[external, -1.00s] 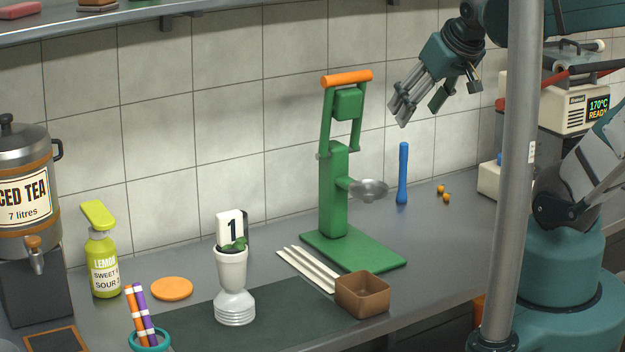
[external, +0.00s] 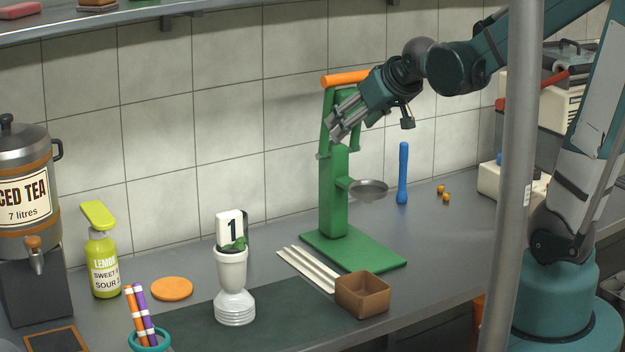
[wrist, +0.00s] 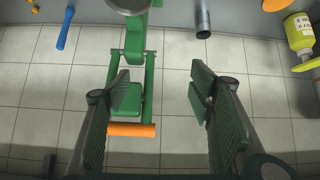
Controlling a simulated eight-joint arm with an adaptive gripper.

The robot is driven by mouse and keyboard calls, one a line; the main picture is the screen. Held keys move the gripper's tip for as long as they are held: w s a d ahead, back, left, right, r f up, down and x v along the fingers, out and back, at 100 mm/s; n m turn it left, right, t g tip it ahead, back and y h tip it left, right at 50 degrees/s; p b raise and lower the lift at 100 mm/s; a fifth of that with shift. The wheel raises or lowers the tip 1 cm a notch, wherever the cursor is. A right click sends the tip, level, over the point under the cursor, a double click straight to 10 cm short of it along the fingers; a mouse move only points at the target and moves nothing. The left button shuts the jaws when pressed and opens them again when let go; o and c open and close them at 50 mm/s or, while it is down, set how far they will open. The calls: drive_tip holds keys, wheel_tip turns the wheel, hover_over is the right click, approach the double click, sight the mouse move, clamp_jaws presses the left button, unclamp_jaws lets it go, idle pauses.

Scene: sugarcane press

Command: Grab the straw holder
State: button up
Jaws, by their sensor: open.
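The straw holder (external: 150,341) stands at the bottom left of the external view, cut by the lower edge. It has a teal rim, and orange-and-white and purple-and-white striped straws (external: 140,312) stick up out of it. I do not see it in the wrist view. My gripper (external: 341,124) is high above the counter, in front of the upper part of the green press, well to the right of the holder and above it. In the wrist view my gripper (wrist: 163,88) has its fingers spread, with nothing between them.
The green press (external: 333,195) stands below my gripper. A white cup with a leafy top (external: 233,280) and a number 1 sign (external: 230,224) stand between press and holder. A lemon bottle (external: 104,265), orange disc (external: 172,288) and brown box (external: 362,296) are nearby.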

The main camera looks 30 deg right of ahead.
drive_tip(key=w+a+f+t+b, duration=0.1)
drive_tip(key=w+a+f+b, duration=0.3)
drive_tip(key=f, duration=0.4)
drive_tip(key=w+a+f+n+t+y+b, duration=0.1)
drive_tip(key=w+a+f+b, duration=0.2)
drive_tip(key=w+a+f, duration=0.3)
drive_tip(key=w+a+f+t+y+b, duration=0.1)
drive_tip(key=w+a+f+b, duration=0.3)
drive_tip(key=w+f, duration=0.5)
drive_tip(key=shift+a+f+n+t+b, duration=0.35)
drive_tip(key=shift+a+f+t, duration=0.15)
drive_tip(key=shift+a+f, duration=0.75)
drive_tip(key=shift+d+f, duration=0.2)
drive_tip(key=shift+x, duration=1.35)
drive_tip(key=shift+b+x, duration=0.95)
drive_tip(key=shift+x, duration=1.65)
drive_tip(key=shift+f, duration=0.1)
